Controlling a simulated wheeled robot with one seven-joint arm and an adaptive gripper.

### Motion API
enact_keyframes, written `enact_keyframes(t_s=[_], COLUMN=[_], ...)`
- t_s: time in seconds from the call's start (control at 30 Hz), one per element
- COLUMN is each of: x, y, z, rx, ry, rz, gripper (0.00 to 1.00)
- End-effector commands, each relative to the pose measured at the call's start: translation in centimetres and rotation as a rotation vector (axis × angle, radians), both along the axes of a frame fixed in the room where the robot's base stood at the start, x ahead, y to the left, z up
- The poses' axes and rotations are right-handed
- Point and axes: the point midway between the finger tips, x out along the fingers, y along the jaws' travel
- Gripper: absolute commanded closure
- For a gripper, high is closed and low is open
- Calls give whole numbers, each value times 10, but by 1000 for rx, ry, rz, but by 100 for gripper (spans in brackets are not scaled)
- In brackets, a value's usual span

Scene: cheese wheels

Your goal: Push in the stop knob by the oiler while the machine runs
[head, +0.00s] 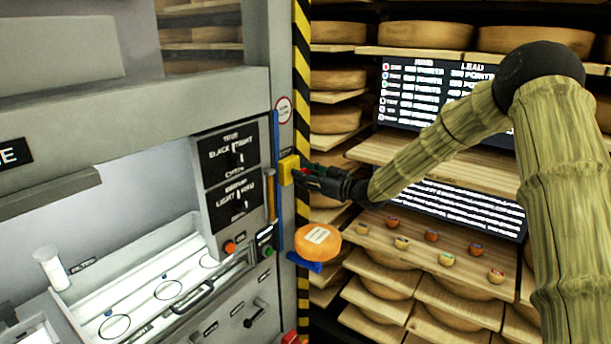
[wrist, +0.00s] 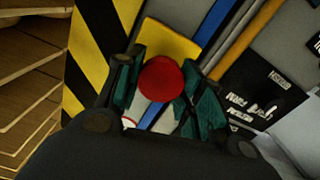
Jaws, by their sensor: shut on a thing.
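A red round knob (wrist: 161,79) sits on a yellow box (wrist: 170,40) in the wrist view. In the head view the yellow box (head: 288,170) is on the machine's right edge, by the black-and-yellow striped post. My gripper (head: 312,178) reaches it from the right, and its fingers (wrist: 163,100) are around the red knob, shut on it. The knob's face is visible; its stem is hidden. How far in the knob sits cannot be told. I cannot tell for sure which part is the oiler; an amber upright tube (head: 270,182) stands left of the yellow box.
A blue strip (head: 276,190) runs beside the striped post (head: 302,60). Red (head: 230,247) and green (head: 268,251) buttons are lower left. Shelves of cheese wheels (head: 412,36) and dark screens stand at right.

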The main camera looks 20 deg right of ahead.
Motion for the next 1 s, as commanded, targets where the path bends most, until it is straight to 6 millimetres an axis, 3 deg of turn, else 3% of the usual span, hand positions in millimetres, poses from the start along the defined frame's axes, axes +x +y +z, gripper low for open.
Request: enact_keyframes(t_s=[0.67,1.0], x=[1,15], y=[0,11], z=[0,-1], rx=[-2,-2], ry=[-1,-3], rz=[0,0], gripper=[100,100])
